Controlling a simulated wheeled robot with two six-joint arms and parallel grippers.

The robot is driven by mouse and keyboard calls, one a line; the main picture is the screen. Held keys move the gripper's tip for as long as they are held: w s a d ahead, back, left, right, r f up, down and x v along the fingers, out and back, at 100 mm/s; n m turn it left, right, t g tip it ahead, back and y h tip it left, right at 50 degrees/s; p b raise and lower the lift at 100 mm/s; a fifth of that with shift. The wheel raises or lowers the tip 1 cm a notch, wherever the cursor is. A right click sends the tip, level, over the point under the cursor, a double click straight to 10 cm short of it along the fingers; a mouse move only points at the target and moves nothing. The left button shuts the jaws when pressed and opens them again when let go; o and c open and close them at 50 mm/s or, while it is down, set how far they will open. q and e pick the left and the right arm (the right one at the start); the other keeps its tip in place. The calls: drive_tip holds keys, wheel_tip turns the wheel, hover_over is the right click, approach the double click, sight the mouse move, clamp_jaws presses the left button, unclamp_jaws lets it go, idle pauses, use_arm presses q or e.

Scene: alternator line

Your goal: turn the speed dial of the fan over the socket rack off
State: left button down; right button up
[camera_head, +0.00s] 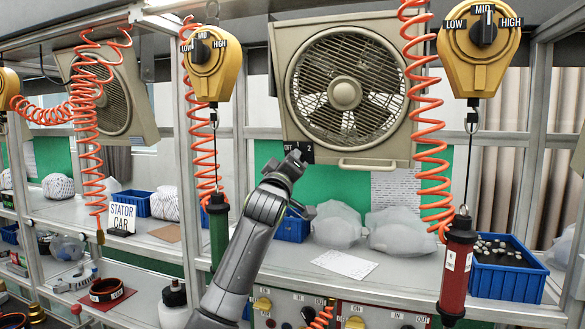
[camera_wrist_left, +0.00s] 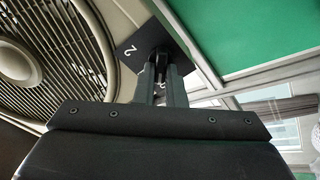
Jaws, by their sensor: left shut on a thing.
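The beige fan (camera_head: 345,95) hangs in a square frame at the upper middle of the head view, and its grille (camera_wrist_left: 60,50) fills the left of the left wrist view. A black label plate with "OFF 1 2" (camera_head: 302,151) sits at the fan's lower left corner; its "2" shows in the wrist view (camera_wrist_left: 128,52). My left gripper (camera_head: 292,162) reaches up to that corner. In the wrist view its fingers (camera_wrist_left: 161,80) are shut on the dark speed dial (camera_wrist_left: 160,53). The fingers and arm hide most of the dial, so its setting cannot be told. My right gripper is not in view.
Yellow balancers (camera_head: 480,45) with LOW/MID/HIGH knobs and coiled orange hoses (camera_head: 425,120) hang on both sides. A red tool (camera_head: 457,265) and a green tool (camera_head: 218,228) hang lower. A blue bin (camera_head: 507,282) and plastic bags (camera_head: 338,226) stand on the shelf.

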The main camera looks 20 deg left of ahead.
use_arm(q)
drive_tip(key=shift+n, duration=0.6)
drive_tip(key=c, duration=1.5)
unclamp_jaws()
drive_tip(key=shift+f+b, duration=0.1)
drive_tip(key=shift+b, duration=0.2)
drive_tip(key=b+v, duration=0.5)
drive_tip(key=v, duration=1.2)
drive_tip(key=shift+s+b, duration=0.15)
drive_tip(key=shift+b, duration=0.2)
drive_tip(key=shift+f, duration=0.1)
